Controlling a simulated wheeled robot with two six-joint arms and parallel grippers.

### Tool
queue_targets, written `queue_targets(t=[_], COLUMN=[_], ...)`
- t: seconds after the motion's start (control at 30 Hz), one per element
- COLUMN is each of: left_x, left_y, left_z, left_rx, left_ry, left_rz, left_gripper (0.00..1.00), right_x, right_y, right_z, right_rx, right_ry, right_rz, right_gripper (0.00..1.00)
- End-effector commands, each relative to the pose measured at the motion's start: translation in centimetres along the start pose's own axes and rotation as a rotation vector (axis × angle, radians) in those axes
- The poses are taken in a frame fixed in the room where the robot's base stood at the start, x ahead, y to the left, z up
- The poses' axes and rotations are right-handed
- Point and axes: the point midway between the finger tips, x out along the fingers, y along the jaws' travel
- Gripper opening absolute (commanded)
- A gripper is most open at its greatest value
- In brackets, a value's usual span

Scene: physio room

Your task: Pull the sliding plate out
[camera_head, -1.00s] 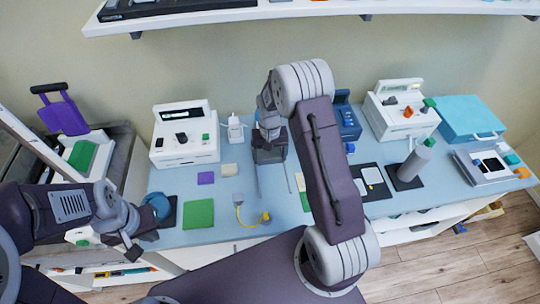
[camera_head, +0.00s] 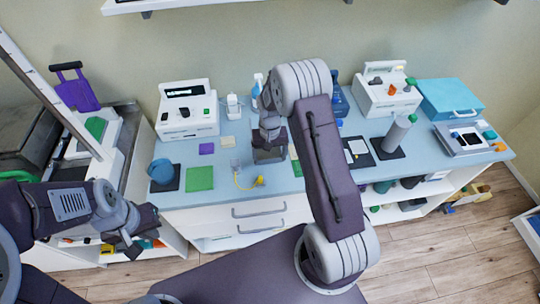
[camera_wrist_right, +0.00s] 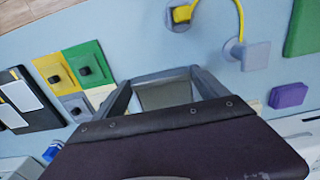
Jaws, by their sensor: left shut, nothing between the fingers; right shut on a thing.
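My right gripper (camera_head: 268,157) is low over the middle of the blue counter, near its front edge. In the right wrist view, its fingers (camera_wrist_right: 164,76) frame a flat grey piece (camera_wrist_right: 165,95), which appears to be the sliding plate. The gripper is shut on it. My own gripper and arm hide most of the plate and its surroundings, so I cannot tell how far out it is. My left gripper (camera_head: 130,244) is shut and empty, in front of the counter at the left.
A yellow cable plug (camera_head: 258,181) and a green square (camera_head: 200,178) lie left of my right gripper. A blue cup (camera_head: 161,170) stands on a dark mat. A grey cylinder (camera_head: 398,133) stands at the right. Drawers (camera_head: 258,209) form the counter's front.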

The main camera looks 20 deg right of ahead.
Motion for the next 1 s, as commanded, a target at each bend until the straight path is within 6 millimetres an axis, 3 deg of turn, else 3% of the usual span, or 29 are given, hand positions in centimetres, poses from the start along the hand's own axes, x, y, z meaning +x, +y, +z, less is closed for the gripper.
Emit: queue_targets(t=[0.17, 0.2, 0.27, 0.57, 0.8, 1.0], left_x=[-0.1, -0.1, -0.1, 0.1, 0.6, 0.7], left_y=[0.0, 0.0, 0.0, 0.0, 0.0, 0.0], left_z=[-0.1, -0.1, 0.0, 0.0, 0.0, 0.1], left_rx=[0.000, 0.000, 0.000, 0.000, 0.000, 0.000], left_ry=[0.001, 0.001, 0.001, 0.000, 0.000, 0.000], left_rz=[0.000, 0.000, 0.000, 0.000, 0.000, 0.000], left_gripper=[0.00, 0.00, 0.00, 0.00, 0.00, 0.00], right_x=[0.0, 0.0, 0.0, -0.8, -6.0, -8.8], right_y=[0.0, 0.0, 0.0, 0.0, 0.0, 0.0], right_z=[0.1, 0.1, 0.1, 0.0, -0.1, 0.1], right_rx=[0.000, 0.000, 0.000, 0.000, 0.000, 0.000], right_ry=[-0.004, -0.004, -0.003, 0.001, 0.005, 0.001], right_rz=[0.001, 0.001, 0.001, 0.000, -0.001, 0.000], right_gripper=[0.11, 0.86, 1.00, 1.00, 1.00, 1.00])
